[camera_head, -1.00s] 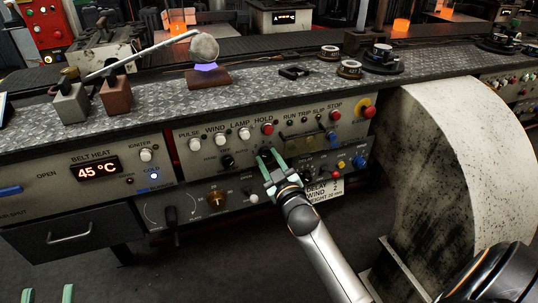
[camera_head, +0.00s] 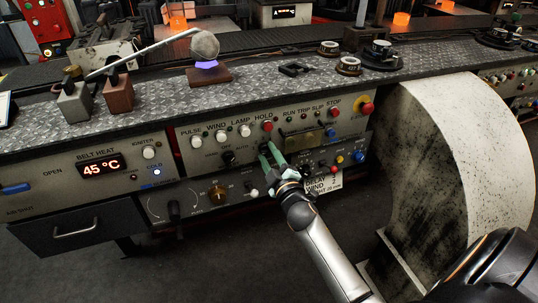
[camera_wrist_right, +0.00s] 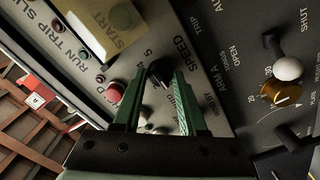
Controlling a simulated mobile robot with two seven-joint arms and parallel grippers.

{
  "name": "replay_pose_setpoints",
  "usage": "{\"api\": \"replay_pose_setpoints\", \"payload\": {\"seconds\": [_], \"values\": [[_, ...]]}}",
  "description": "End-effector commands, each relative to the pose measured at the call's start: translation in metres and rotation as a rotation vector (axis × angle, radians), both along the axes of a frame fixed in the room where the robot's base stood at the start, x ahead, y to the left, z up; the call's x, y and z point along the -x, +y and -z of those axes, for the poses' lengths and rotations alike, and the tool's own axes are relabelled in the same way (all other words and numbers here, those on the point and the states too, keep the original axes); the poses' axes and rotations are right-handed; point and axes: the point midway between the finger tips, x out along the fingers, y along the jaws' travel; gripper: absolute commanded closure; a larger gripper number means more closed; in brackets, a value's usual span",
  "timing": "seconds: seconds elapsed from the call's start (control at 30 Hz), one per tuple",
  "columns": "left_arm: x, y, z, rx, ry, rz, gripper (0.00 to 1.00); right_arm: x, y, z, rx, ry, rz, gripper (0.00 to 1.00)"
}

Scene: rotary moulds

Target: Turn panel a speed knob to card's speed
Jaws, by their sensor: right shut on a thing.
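The speed knob (camera_wrist_right: 158,73) is a black knob beside the printed word SPEED on the grey control panel, with digits such as 4 and 5 near it in the right wrist view. My right gripper (camera_head: 270,153) reaches up to the panel front, below the HOLD button. In the right wrist view its green fingers (camera_wrist_right: 159,86) are shut on the knob, one on each side. The knob's pointer is not clear to me. A white card (camera_head: 325,184) with DELAY, WIND and height lines hangs low on the panel, partly behind my right gripper; a speed line is not readable. My left gripper is out of view.
Several push buttons, such as the red HOLD button (camera_head: 267,127), sit close above. A brass knob (camera_head: 217,192) and a black lever (camera_head: 174,210) are to the left. A large pale curved housing (camera_head: 460,150) stands to the right. Dark open floor lies in front.

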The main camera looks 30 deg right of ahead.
Motion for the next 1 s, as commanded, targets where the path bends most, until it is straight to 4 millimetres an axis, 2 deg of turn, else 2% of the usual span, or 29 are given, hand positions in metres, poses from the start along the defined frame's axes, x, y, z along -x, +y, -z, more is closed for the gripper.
{"api": "replay_pose_setpoints", "payload": {"seconds": [0.3,0.33,0.57,1.0], "values": [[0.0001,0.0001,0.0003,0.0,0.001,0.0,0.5,-0.0009,0.0001,-0.0022,0.006,-0.004,-0.001,1.0],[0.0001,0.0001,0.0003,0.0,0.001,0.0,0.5,-0.0009,0.0001,-0.0022,0.006,-0.004,-0.001,0.55],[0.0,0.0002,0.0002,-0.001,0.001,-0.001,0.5,-0.0005,0.0,-0.0012,0.004,-0.002,0.0,0.29],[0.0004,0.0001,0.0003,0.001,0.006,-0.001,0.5,-0.0006,-0.0013,-0.0006,0.003,0.0,-0.001,0.29]]}}
